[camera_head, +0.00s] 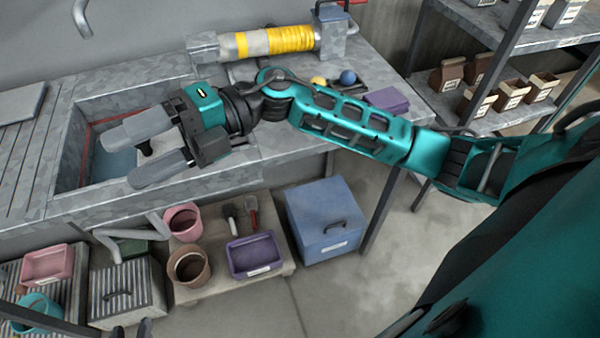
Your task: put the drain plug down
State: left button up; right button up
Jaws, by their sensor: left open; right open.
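My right gripper (150,152) reaches in over the sink (62,160) with its two grey fingers spread wide. A small dark piece with a pale top, which looks like the drain plug (146,149), shows in the gap between the fingers. The fingers look apart from it, and whether it rests on the sink floor or on something else is hard to tell.
A cylinder with yellow wrapping (275,40) lies at the back of the counter. A blue ball (347,77) and a purple block (387,99) are near my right arm. Below stand a blue box (322,215), a purple tray (255,256) and pots (188,267). Shelves (480,45) stand at right.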

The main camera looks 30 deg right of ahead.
jog(key=w+d+f+m+t+h, duration=0.2)
jog(key=d+f+m+t+h, duration=0.35)
jog(key=m+t, duration=0.6)
jog(key=w+d+f+m+t+h, duration=0.4)
jog(key=f+m+t, duration=0.3)
jog(key=m, duration=0.9)
jog(key=s+d+f+m+g+h, duration=0.3)
jog(key=s+f, duration=0.3)
jog(key=f, duration=0.3)
jog(key=s+d+f+m+g+h, duration=0.3)
jog(key=s+d+f+m+h, duration=0.1)
jog(key=s+f, duration=0.3)
notch_tip(320, 180, down, 2)
jog(key=shift+s+d, duration=0.2)
jog(key=shift+d, duration=0.3)
